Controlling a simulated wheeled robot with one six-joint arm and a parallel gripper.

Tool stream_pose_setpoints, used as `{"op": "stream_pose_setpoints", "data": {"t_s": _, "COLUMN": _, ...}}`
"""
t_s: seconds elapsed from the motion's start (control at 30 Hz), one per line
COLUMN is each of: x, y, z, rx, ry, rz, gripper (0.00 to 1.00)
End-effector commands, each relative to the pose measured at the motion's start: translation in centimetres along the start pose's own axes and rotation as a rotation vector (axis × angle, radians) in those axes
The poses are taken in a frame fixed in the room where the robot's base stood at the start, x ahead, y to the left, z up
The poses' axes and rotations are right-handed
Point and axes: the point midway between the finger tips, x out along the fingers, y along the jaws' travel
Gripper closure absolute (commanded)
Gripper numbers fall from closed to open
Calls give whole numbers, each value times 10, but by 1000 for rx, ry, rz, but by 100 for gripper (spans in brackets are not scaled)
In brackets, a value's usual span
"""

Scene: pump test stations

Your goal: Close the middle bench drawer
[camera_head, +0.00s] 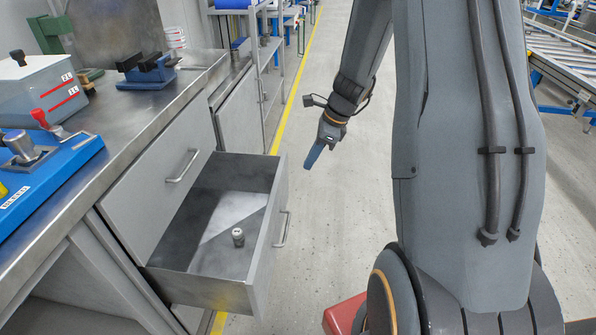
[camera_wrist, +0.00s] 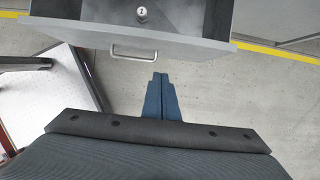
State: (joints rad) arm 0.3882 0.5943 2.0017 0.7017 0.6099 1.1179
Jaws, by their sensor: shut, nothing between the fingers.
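The open drawer (camera_head: 262,237) is pulled out from the grey bench, below a closed drawer front (camera_head: 158,180).
The benchtop (camera_head: 140,108) carries a blue fixture (camera_head: 45,165), a grey box with red stripes (camera_head: 45,92) and a blue vise (camera_head: 148,72). A metal shelf rack (camera_head: 268,60) stands beyond.

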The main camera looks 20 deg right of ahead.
Motion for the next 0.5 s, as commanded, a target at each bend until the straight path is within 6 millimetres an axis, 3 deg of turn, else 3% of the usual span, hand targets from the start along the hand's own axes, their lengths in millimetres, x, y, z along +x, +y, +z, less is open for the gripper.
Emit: {"op": "stream_pose_setpoints", "data": {"t_s": 0.5, "x": 95, "y": 1, "z": 3, "rx": -9, "ry": 2, "rz": 2, "gripper": 100}}
